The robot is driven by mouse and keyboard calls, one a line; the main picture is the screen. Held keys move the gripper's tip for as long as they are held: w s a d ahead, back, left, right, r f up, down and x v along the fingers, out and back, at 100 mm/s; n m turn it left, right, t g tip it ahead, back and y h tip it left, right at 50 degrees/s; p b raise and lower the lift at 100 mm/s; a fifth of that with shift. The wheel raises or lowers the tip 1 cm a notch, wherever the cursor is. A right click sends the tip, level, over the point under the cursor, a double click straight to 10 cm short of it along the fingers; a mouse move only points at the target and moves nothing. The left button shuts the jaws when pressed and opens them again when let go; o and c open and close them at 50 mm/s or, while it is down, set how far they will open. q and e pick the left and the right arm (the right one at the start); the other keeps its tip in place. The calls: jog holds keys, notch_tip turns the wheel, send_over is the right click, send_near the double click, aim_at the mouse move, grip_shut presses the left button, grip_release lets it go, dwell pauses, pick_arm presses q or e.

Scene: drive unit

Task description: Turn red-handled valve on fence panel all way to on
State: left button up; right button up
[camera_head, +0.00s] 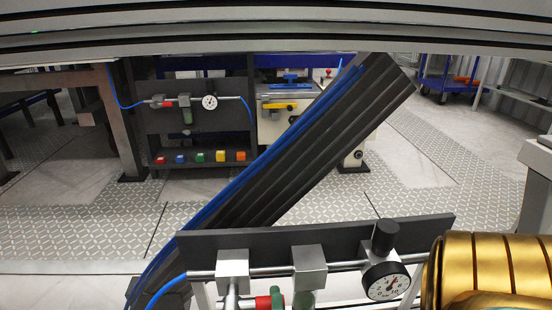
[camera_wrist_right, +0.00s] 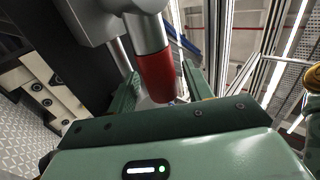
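The near fence panel (camera_head: 350,238) is a dark plate low in the head view, carrying a pipe with grey fittings. Its red-handled valve (camera_head: 264,302) is at the bottom edge, only partly in view. In the right wrist view the red handle (camera_wrist_right: 157,75) hangs from a grey stem. My right gripper (camera_wrist_right: 163,82) has one green finger on each side of the handle, with a narrow gap visible on the right side. In the head view it is mostly cut off or hidden. A round gauge (camera_head: 387,281) is right of the valve. My left gripper is not in view.
A gold arm link of mine (camera_head: 480,270) fills the lower right. A dark slanted beam (camera_head: 310,150) with blue hoses rises behind the panel. A farther panel (camera_head: 225,118) carries a similar valve, above several coloured blocks (camera_head: 201,156). Patterned floor (camera_head: 430,200) lies open at the right.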

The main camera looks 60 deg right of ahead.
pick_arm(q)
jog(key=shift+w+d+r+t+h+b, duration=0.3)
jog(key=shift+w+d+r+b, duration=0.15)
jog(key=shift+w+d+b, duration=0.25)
pick_arm(e)
jog(key=v, duration=1.2)
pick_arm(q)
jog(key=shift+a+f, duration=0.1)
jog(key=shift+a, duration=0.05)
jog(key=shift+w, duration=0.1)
pick_arm(e)
jog(key=shift+n, duration=0.3)
